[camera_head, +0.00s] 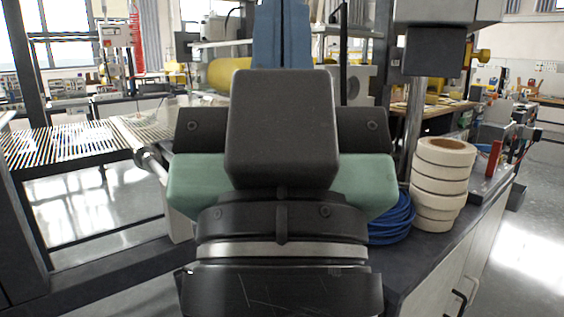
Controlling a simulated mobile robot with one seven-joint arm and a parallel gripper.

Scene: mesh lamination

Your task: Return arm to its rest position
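My gripper (281,130) fills the middle of the head view, seen from behind. A dark grey block, green side parts and a black and silver wrist show. The block hides the front of the gripper. A blue upright piece (283,35) with a dark line down its middle rises above the block. I cannot tell if it is part of the gripper. No held object shows. The arm comes up from the bottom edge of the view.
A dark bench top (425,255) at right bears a stack of cream tape rolls (439,184) and a coiled blue cable (393,222), close beside my wrist. A slatted rack (60,146) stands at left. Open floor (535,235) lies far right.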

